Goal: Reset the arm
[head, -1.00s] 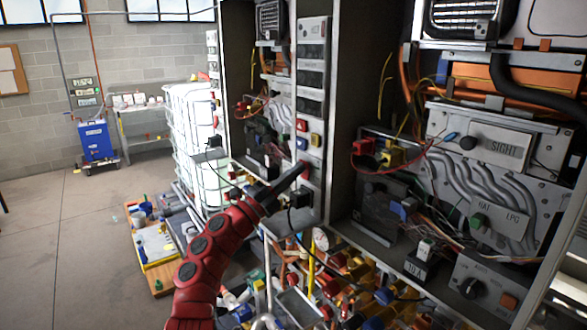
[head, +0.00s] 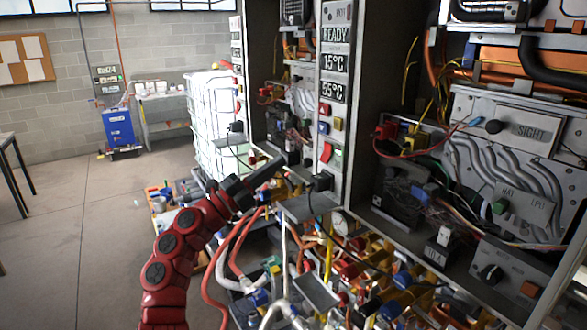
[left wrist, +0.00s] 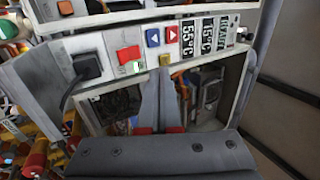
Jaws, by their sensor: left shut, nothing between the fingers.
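My left arm comes in from the lower left of the head view, red and segmented. Its dark left gripper (head: 266,173) is shut and empty, in front of the control strip (head: 333,105) of the near heater. The strip shows lit displays reading READY, 15°C and 55°C. In the left wrist view the shut fingers (left wrist: 160,100) point at the strip, near the red rocker switch (left wrist: 129,54) and the small yellow button (left wrist: 164,60). I cannot tell how far the fingertips are from the panel. My right gripper is not in view.
Open heater cabinets with wires and pipes stand at right, including a panel marked SIGHT (head: 530,131). Valves and hoses (head: 350,270) crowd the space below. A white tank (head: 208,125) and a blue cart (head: 118,128) stand behind. The floor at left (head: 70,230) is clear.

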